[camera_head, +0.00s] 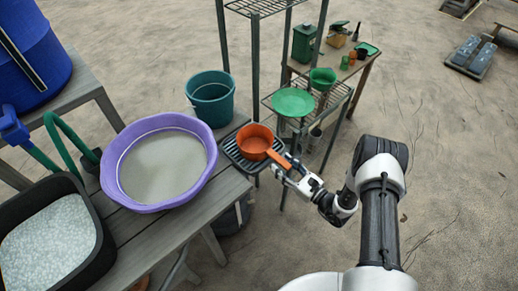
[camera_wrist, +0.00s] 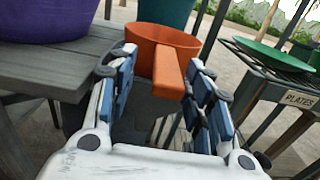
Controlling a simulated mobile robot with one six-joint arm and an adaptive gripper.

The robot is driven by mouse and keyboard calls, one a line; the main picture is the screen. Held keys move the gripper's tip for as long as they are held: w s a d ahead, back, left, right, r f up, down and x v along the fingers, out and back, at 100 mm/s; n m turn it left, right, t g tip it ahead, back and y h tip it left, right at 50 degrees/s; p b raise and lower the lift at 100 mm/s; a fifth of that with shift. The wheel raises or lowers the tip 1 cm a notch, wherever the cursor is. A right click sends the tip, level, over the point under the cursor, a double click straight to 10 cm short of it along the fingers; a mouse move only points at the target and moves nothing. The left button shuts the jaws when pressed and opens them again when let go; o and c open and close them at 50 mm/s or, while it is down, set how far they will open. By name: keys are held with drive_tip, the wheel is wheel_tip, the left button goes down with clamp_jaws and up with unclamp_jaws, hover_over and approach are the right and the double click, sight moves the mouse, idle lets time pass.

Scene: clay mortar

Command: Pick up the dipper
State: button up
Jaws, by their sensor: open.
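The orange dipper (camera_head: 254,141) sits on a dark ribbed rack (camera_head: 233,153) at the right end of the wooden bench, its handle pointing right toward my gripper (camera_head: 287,173). In the wrist view the dipper (camera_wrist: 163,42) is straight ahead, its handle pointing at the camera. My gripper (camera_wrist: 158,88) is open, with its fingers on either side of the handle. I cannot tell whether either finger touches it.
A purple basin (camera_head: 118,182) of grey material and a teal bucket (camera_head: 211,98) stand left of the dipper. A wire shelf with a green plate (camera_head: 292,102) is behind and right. A black tub (camera_head: 22,210) of white granules is at far left.

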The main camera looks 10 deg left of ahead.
sight(268, 150)
drive_tip(key=x, duration=0.1)
drive_tip(key=b+x, duration=0.1)
drive_tip(key=x, duration=0.1)
drive_tip(key=r+x, duration=0.1)
drive_tip(key=x, duration=0.1)
drive_tip(key=shift+w, duration=0.4)
drive_tip(key=shift+c, duration=0.2)
clamp_jaws()
